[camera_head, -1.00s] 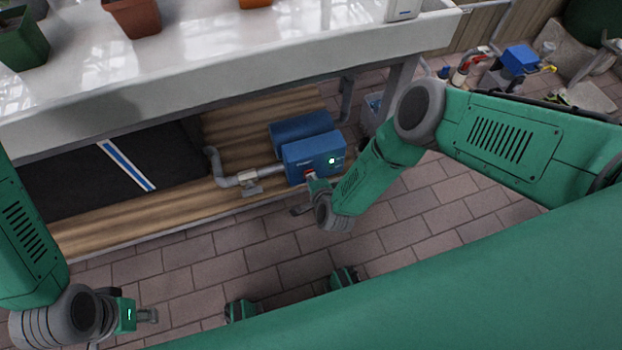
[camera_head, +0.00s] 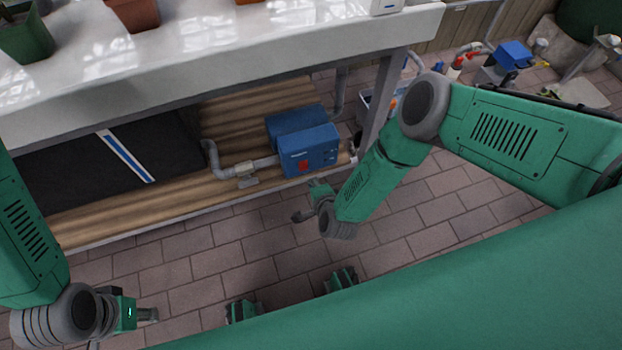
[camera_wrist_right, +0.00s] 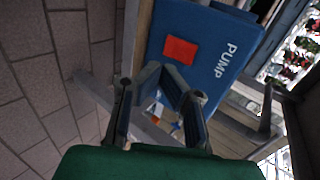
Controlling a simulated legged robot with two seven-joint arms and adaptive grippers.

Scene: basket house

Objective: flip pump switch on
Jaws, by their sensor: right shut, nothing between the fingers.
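The blue pump box (camera_head: 318,158) sits on the wooden lower shelf, with a red switch (camera_head: 303,166) on its front face. No green light shows on that face. In the right wrist view the pump (camera_wrist_right: 225,30) carries the white word PUMP, and its red switch (camera_wrist_right: 180,51) is a flat red square. My right gripper (camera_head: 303,212) is in front of and below the pump, apart from it. Its fingers (camera_wrist_right: 161,75) are shut and empty, just below the switch in the wrist view. My left gripper (camera_head: 150,315) is far from the pump at lower left; its fingers are too small to read.
A grey pipe (camera_head: 217,168) runs from the pump's left side. The white bench top (camera_head: 220,45) overhangs the shelf, with a grey leg (camera_head: 383,100) right of the pump. A black panel (camera_head: 75,175) lies at left. The brick floor (camera_head: 250,240) before the shelf is clear.

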